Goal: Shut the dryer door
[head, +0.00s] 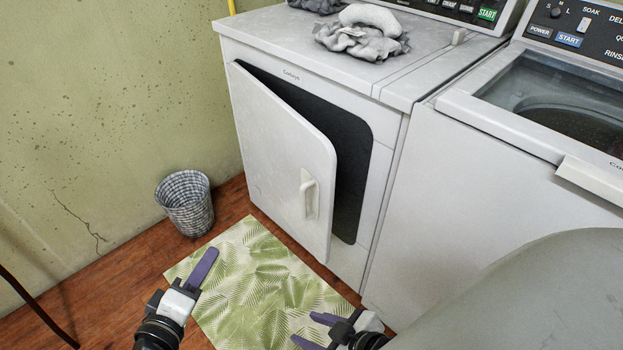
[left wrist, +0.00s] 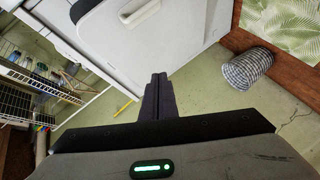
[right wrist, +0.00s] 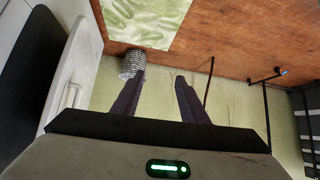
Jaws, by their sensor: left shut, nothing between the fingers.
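The white dryer door (head: 270,140) stands partly open in the head view, hinged at its left, with a dark gap along its top and right side. Its white handle (head: 309,193) is near the free right edge. The door also shows in the left wrist view (left wrist: 110,35) and the right wrist view (right wrist: 68,75). The dryer (head: 385,125) stands against the wall. My left gripper (head: 211,254) is shut and empty, in front of the door and apart from it. My right gripper (head: 303,329) is open and empty, below and in front of the handle, touching nothing.
A woven basket (head: 186,203) stands on the floor left of the dryer. A green leaf-patterned mat (head: 265,285) lies in front. A washer (head: 480,190) stands to the right. Grey and white cloths (head: 362,38) lie on the dryer top. The space before the door is free.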

